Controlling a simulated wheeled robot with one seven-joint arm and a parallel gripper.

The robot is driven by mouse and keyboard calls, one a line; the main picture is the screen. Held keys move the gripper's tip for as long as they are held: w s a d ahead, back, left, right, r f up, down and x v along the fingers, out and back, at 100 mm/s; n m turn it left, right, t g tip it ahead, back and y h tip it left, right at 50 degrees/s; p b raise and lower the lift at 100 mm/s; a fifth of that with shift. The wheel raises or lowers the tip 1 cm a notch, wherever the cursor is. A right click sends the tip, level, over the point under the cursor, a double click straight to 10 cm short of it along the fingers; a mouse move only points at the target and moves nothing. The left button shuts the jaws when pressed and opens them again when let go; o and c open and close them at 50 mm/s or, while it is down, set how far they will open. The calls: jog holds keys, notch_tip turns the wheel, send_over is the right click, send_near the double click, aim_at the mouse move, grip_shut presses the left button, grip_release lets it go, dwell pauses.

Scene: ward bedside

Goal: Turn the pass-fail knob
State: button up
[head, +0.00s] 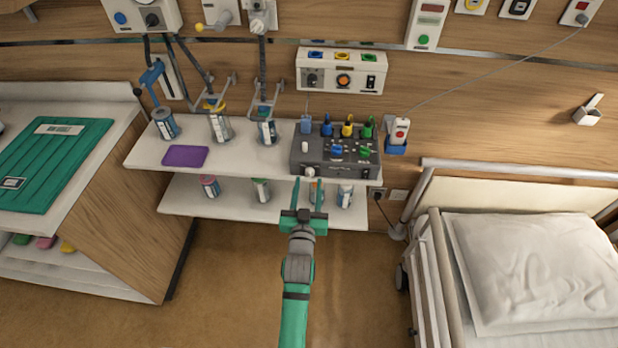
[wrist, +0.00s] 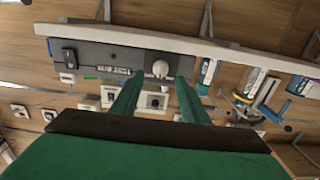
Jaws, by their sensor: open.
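The grey device box (head: 354,172) stands on the right end of the upper shelf. A pale round knob (head: 309,172) sits low on the left of its front; it also shows in the wrist view (wrist: 160,68). No pass-fail label can be read, so I cannot tell for sure that this is the pass-fail knob. My gripper (head: 308,186) is open and empty just in front of the box. In the wrist view its green fingers (wrist: 158,86) point at the panel, with the pale knob between the tips. I cannot tell if they touch it.
The upper shelf (head: 250,165) also holds several labelled bottles and a purple pad (head: 185,156). The lower shelf (head: 235,211) with more bottles lies under the box. A bed (head: 530,270) stands at right, a cabinet (head: 110,235) at left. The floor between is clear.

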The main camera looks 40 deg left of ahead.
aim_at(309, 175)
jog(key=shift+x, duration=1.65)
jog(key=shift+a, duration=0.1)
grip_shut()
